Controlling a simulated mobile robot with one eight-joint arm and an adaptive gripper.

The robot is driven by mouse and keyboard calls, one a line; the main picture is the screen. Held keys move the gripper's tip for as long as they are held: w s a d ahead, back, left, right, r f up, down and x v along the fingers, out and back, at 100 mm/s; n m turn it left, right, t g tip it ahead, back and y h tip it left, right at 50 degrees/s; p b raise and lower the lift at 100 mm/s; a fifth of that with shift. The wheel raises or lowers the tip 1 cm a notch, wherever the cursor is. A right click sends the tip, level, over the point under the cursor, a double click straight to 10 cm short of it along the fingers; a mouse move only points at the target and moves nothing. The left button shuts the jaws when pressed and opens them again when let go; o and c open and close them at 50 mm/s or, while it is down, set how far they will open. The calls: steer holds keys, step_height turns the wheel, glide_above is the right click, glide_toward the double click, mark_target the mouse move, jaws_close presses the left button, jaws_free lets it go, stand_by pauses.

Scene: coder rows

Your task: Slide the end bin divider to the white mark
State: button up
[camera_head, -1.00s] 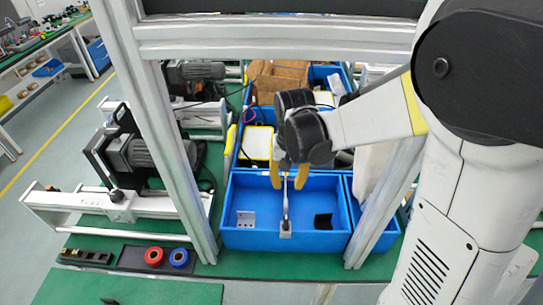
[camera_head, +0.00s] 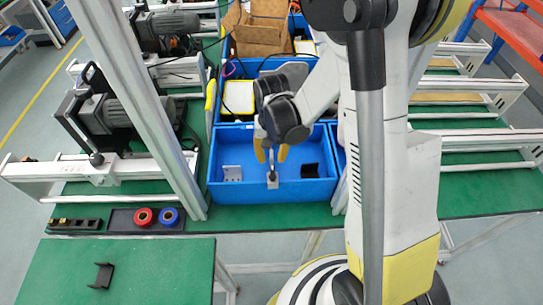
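A blue bin (camera_head: 240,197) stands at the front edge of the green bench. A thin upright grey piece with a metal foot (camera_head: 272,181) is near the middle of its front wall; it may be the end divider seen edge-on. My gripper (camera_head: 271,153) is over the bin, pointing down. Its two yellow fingers are apart, on either side of the grey piece; contact is not clear. A pale metal bracket (camera_head: 232,173) lies left in the bin and a black bracket (camera_head: 309,171) lies right. I cannot make out a white mark.
Grey frame posts (camera_head: 140,110) rise left of the bin. A red roll (camera_head: 143,217) and a blue roll (camera_head: 169,216) sit in a dark tray at left. More blue bins and a brown box (camera_head: 262,35) are behind. A green table (camera_head: 150,270) is at front left.

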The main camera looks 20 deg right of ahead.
steer(key=shift+c, duration=0.5)
jaws_close()
steer(key=w+a+b, duration=0.1)
steer(key=w+a, duration=0.1)
steer(key=a, duration=0.4)
steer(key=shift+a, duration=0.4)
steer(key=shift+w, duration=0.15)
steer(key=shift+o, duration=0.5)
jaws_free()
steer(key=shift+a, duration=0.25)
steer(key=shift+d, duration=0.1)
